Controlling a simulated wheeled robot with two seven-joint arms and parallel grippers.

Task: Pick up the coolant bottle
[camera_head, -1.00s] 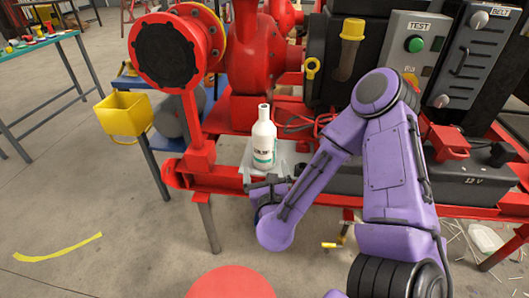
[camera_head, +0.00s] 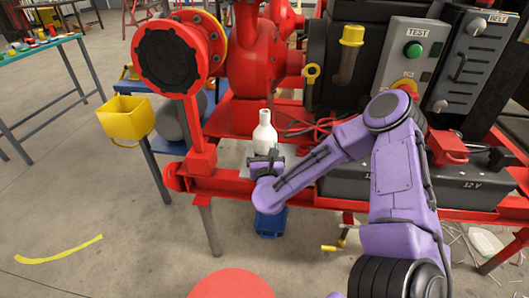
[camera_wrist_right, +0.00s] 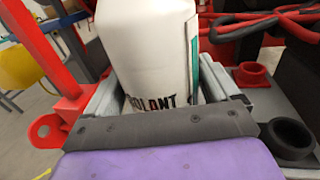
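The white coolant bottle (camera_head: 264,134) stands upright on a light grey plate at the front of the red skid. In the head view my right gripper (camera_head: 265,160) is in front of its lower part and hides its label. In the right wrist view the bottle (camera_wrist_right: 150,50) fills the middle, with part of its dark lettering and a green label edge showing. The fingers of the right gripper (camera_wrist_right: 158,88) are open and stand on either side of the bottle; a small gap seems to show at the right finger. My left gripper is not in view.
A red pump with a round black-faced flange (camera_head: 168,57) stands behind and left. Red cables (camera_head: 308,128) and a black battery box (camera_head: 440,185) lie to the right. A yellow bin (camera_head: 126,117) is at the left. A blue bin (camera_head: 270,223) is on the floor below.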

